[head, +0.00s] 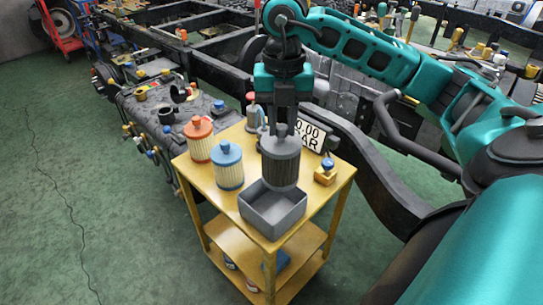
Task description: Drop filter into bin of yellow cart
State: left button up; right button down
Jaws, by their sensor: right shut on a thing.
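A yellow cart (188,174) with several shelves stands in the middle of the head view. A grey open bin (274,220) sits at the front corner of its top. My right gripper (281,126) points down and is shut on a dark grey filter (281,164). The filter hangs upright over the bin, its lower end overlapping the bin's opening in the picture. How high it is above the bin floor I cannot tell. An orange-topped filter (199,141) and a blue-topped filter (228,168) stand on the cart, left of the bin. My left gripper is not in view.
A display sign (309,136) and a small yellow block with a blue knob (326,172) are at the cart's right side. A black chassis frame (215,79) with a tank (165,110) lies behind. Green floor (90,210) at the left is mostly clear, with a thin cable.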

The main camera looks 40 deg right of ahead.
notch_tip(320, 180, down, 3)
jog(key=shift+r+b, duration=0.15)
jog(key=shift+b, duration=0.65)
jog(key=shift+f, duration=0.3)
jog(key=shift+b, duration=0.3)
jog(key=c, duration=0.8)
grip_release()
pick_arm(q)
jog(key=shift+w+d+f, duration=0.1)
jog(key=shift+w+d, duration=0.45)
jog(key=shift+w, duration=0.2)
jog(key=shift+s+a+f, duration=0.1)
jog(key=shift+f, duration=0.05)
pick_arm(e)
jog(key=shift+r, duration=0.1)
